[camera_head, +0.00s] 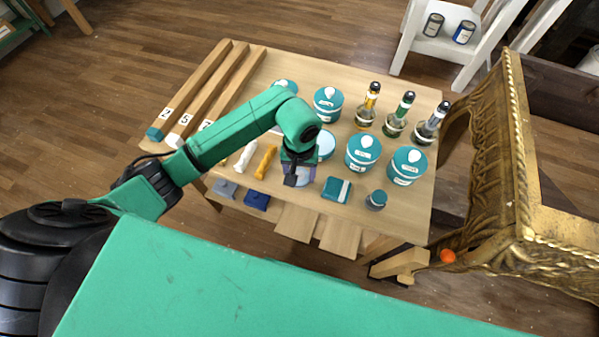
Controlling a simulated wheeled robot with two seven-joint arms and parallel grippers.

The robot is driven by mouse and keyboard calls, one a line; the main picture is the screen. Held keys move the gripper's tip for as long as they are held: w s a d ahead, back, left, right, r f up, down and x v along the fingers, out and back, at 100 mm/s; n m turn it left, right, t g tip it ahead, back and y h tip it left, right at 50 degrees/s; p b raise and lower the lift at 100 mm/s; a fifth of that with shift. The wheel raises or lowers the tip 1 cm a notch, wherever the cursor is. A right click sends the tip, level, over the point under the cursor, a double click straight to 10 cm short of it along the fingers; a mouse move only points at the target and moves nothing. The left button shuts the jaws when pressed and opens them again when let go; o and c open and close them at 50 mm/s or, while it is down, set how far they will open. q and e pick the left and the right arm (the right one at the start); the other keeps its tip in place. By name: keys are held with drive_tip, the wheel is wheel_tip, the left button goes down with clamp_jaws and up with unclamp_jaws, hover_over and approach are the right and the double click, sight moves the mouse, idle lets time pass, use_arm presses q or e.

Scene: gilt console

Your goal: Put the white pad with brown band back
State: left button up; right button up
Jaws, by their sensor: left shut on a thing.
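My left gripper (296,176) points down over the front middle part of the wooden table (408,219). It is shut on a small pale thing, mostly hidden by its own fingers and wrist. I cannot tell whether this is the white pad with brown band, which I cannot make out elsewhere. A teal pad with a white band (337,190) lies just right of the gripper. A blue pad (256,199) and a grey pad (227,188) lie to its left near the front edge. My right gripper is not in view.
Teal tins (363,152) and several bottles (395,121) stand to the right. Numbered wooden bars (190,92) lie at left. A gilt console (517,150) stands at right.

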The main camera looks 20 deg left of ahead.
use_arm(q)
drive_tip(key=shift+f, duration=0.15)
drive_tip(key=o, duration=1.2)
drive_tip(key=shift+r, duration=0.6)
wheel_tip(320, 180, up, 11)
drive_tip(key=shift+r+b, duration=0.1)
drive_tip(key=shift+b, duration=0.4)
drive_tip(key=shift+s, duration=0.1)
